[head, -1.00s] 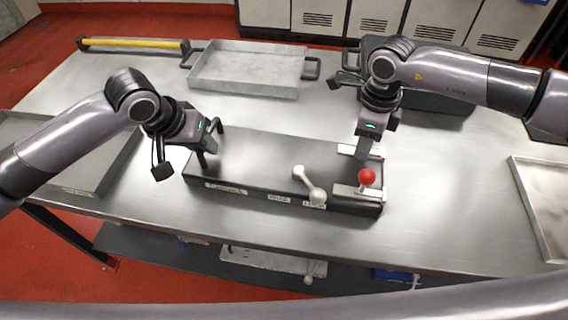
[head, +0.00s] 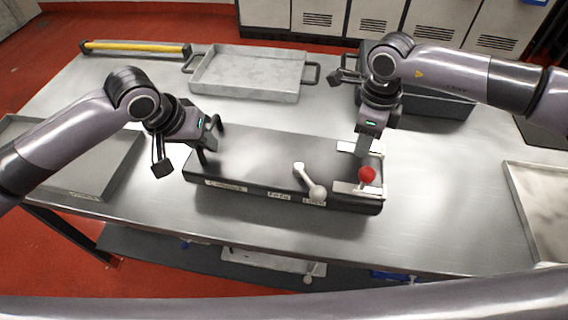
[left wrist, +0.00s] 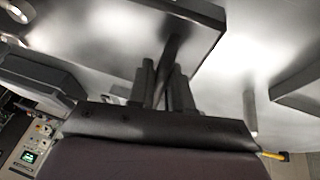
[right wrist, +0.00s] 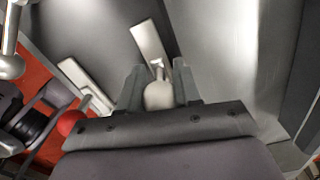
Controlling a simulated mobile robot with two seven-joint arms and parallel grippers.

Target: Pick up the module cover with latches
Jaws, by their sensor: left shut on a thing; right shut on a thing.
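The module cover (head: 255,160) is a long dark box with labels along its front edge, lying level at the middle of the table in the head view. Its right end carries two pale latch plates; the front one has a red knob (head: 367,174). A pale lever with a ball end (head: 310,184) sits on its front part. My left gripper (head: 208,146) is shut on a dark handle (left wrist: 172,50) at the cover's left end. My right gripper (head: 362,150) is shut on the pale knob (right wrist: 159,95) of the rear latch. Whether the cover touches the table is unclear.
A grey tray with handles (head: 247,72) stands behind the cover, with a dark bin (head: 435,103) at back right. Shallow trays lie at the left (head: 75,188) and right (head: 512,180). A yellow bar (head: 135,48) lies at the back left. The table in front is clear.

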